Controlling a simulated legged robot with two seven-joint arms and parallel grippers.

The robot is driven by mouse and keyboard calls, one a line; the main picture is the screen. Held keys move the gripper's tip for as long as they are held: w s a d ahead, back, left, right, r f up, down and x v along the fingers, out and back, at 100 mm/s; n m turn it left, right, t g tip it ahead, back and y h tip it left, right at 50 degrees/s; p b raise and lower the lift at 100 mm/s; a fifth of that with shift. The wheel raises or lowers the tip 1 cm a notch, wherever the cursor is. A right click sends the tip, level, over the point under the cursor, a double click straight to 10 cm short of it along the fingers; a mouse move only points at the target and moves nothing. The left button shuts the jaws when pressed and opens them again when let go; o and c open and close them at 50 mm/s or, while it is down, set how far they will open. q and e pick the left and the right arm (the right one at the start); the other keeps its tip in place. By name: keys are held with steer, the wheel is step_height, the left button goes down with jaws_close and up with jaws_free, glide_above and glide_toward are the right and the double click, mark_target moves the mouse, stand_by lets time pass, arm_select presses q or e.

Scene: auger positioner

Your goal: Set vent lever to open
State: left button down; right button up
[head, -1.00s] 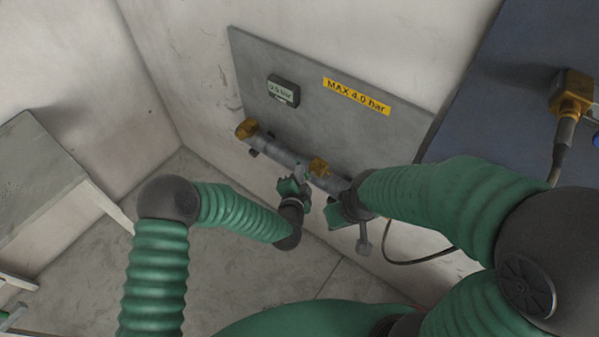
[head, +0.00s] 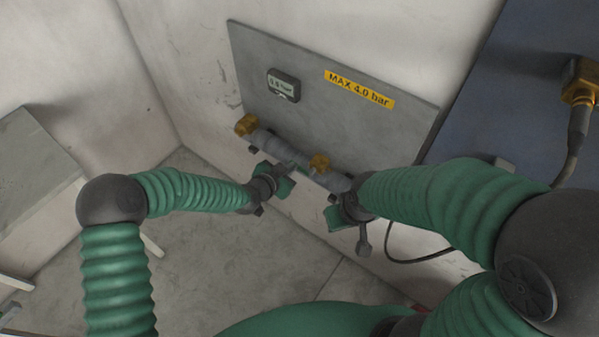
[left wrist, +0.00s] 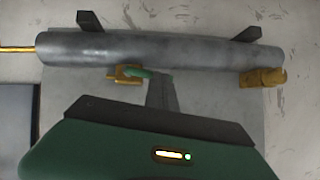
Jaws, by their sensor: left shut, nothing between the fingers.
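A grey horizontal pipe (head: 285,148) runs along the lower edge of the wall panel, with brass fittings at its left end (head: 246,124) and toward its right (head: 319,163). In the left wrist view a small green lever (left wrist: 143,72) sticks out from one brass valve (left wrist: 125,74); I take it for the vent lever. My left gripper (head: 287,168) is shut and empty, close below the pipe. Its dark fingers (left wrist: 161,90) end at or just beside the lever's tip; contact is unclear. My right gripper (head: 350,222) is below the pipe's right end, and its jaws are unclear.
The grey panel (head: 385,133) carries a small display (head: 284,84), too small to read surely, and a yellow "MAX 4.0 bar" label (head: 359,89). A blue board (head: 500,110) with a brass connector and cable (head: 577,125) is at right. A grey table (head: 30,165) stands left.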

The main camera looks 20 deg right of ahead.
arm_select(q)
steer(key=shift+w+a+f+n+b, duration=0.15)
steer(key=shift+w+f+n+b, duration=0.15)
steer(key=shift+f+b, duration=0.35)
steer(key=shift+s+r+g, duration=0.1)
steer(key=shift+g, duration=0.2)
